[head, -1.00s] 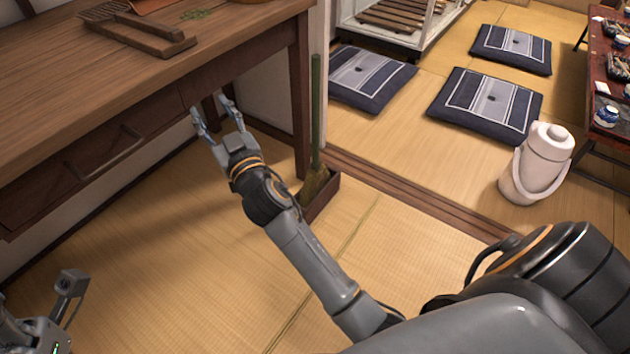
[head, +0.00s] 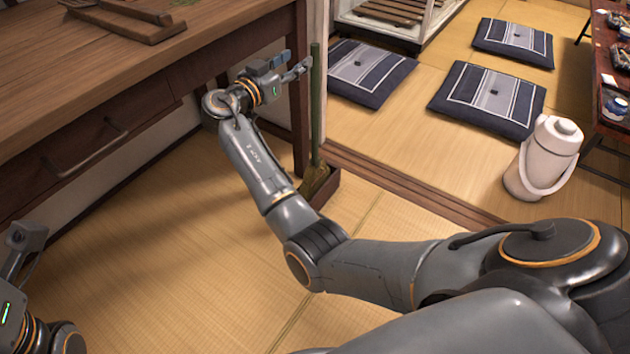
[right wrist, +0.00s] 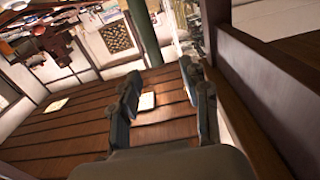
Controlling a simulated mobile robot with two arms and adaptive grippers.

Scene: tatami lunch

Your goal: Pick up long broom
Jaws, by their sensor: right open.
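The long broom (head: 316,110) stands upright, its green handle beside the table leg and its bristles in a small brown box (head: 322,194). My right gripper (head: 297,62) is open and empty, its fingers pointing right toward the upper handle, just left of it. In the right wrist view the green handle (right wrist: 144,32) rises ahead, beyond the two parted fingers and roughly between them. My left gripper (head: 24,240) shows only partly at the lower left edge, and its jaw state is unclear.
A wooden table (head: 215,35) with a drawer handle (head: 85,150) stands at left; its leg (head: 299,110) is close to my right gripper. A wooden sill (head: 400,180) runs past the box. A white jug (head: 540,160) and several cushions (head: 490,95) lie right. The front mat is clear.

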